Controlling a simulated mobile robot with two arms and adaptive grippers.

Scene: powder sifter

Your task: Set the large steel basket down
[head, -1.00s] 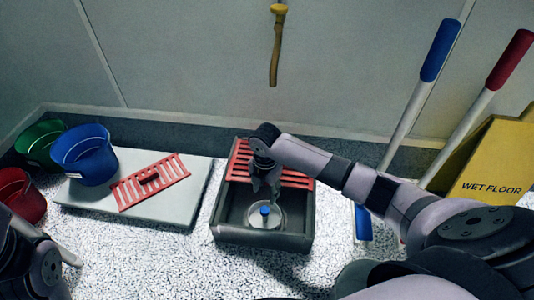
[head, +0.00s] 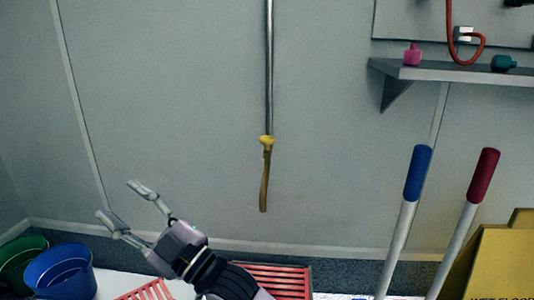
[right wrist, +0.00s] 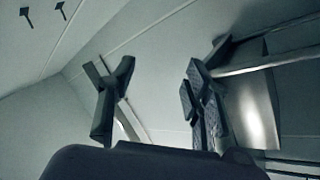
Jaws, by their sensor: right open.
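My right gripper (head: 125,205) is open and empty in the head view, raised in front of the grey wall at the lower left. Its two fingers point up and to the left. In the right wrist view its open fingers (right wrist: 155,105) also hold nothing between them. I cannot make out the large steel basket in either current view. The floor basin lies below the head view's lower edge, with only its red slatted grate (head: 278,280) showing at the bottom behind my right arm. My left gripper is not in view.
A blue bucket (head: 60,273) and a green bucket (head: 18,262) stand at the lower left, near another red grate (head: 146,291). A hose (head: 265,180) hangs on the wall. Blue (head: 418,173) and red (head: 482,176) handles and a yellow sign (head: 500,262) stand right, below a shelf (head: 450,71).

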